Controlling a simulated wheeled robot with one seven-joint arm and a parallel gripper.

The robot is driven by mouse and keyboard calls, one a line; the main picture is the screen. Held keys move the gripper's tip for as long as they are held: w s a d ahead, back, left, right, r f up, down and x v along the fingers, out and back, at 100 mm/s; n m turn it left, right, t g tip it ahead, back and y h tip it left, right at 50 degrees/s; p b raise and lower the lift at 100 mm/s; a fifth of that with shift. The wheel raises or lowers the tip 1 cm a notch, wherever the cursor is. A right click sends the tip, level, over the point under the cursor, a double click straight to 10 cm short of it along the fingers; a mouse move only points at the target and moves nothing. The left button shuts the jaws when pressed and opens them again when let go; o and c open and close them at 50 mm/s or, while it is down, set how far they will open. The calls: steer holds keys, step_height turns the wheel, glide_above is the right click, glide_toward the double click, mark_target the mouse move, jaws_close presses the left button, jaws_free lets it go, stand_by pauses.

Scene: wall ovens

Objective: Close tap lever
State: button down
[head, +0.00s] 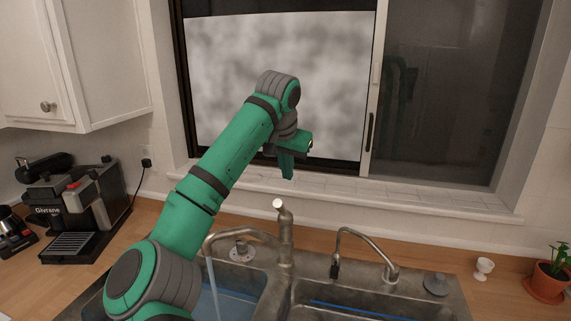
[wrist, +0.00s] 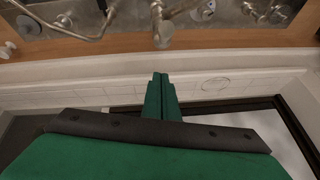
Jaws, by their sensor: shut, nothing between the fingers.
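The metal tap (head: 285,235) stands at the back middle of the sink, and water runs from its spout (head: 208,243) into the left basin. Its lever (head: 281,209) is at the top of the tap body, with a bright end. In the wrist view the tap's lever (wrist: 163,36) shows just beyond the fingertips. My gripper (head: 288,178) points down above the lever, in front of the window, shut and empty. Its closed fingers (wrist: 160,76) show apart from the lever in the wrist view.
A second, smaller faucet (head: 366,246) stands right of the tap. The window sill (head: 400,196) runs behind the sink. A coffee machine (head: 75,210) is on the left counter; a white cup (head: 484,268) and potted plant (head: 547,282) are on the right.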

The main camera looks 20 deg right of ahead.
mark_target(281, 209)
steer(key=f, duration=0.5)
steer(key=shift+w+a+f, duration=0.3)
steer(key=shift+s+a+f, duration=0.4)
steer(key=shift+f, duration=0.1)
steer(key=shift+a, duration=0.1)
